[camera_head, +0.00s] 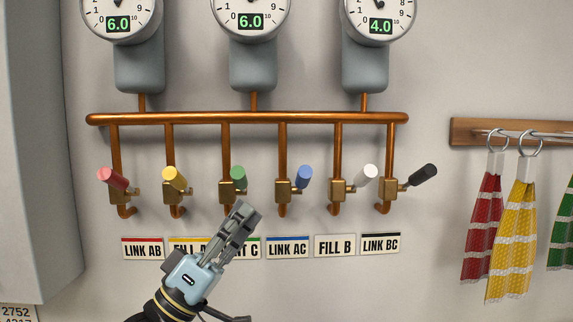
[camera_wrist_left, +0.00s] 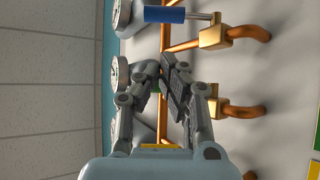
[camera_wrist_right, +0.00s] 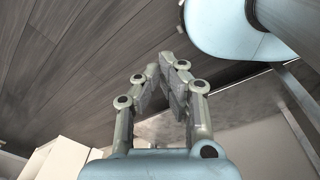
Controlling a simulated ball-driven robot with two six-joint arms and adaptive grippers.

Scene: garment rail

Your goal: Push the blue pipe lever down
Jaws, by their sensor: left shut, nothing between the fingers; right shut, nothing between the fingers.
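The blue pipe lever (camera_head: 304,176) slants up and to the right from its brass valve (camera_head: 284,190), above the LINK AC label (camera_head: 288,248). The blue lever also shows at the top of the left wrist view (camera_wrist_left: 165,15). My left gripper (camera_head: 247,210) is shut and empty, with its tips in front of the wall just below the green lever (camera_head: 238,177). It is below and left of the blue lever, apart from it in the picture. My right gripper (camera_wrist_right: 168,68) is shut and empty in the right wrist view, away from the levers.
Red (camera_head: 112,178), yellow (camera_head: 174,177), white (camera_head: 367,174) and black (camera_head: 423,175) levers flank the blue one along the copper pipe (camera_head: 250,118). Round gauges above read 6.0, 6.0 and 4.0. A wooden rail (camera_head: 464,131) with hanging cloths is at the right.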

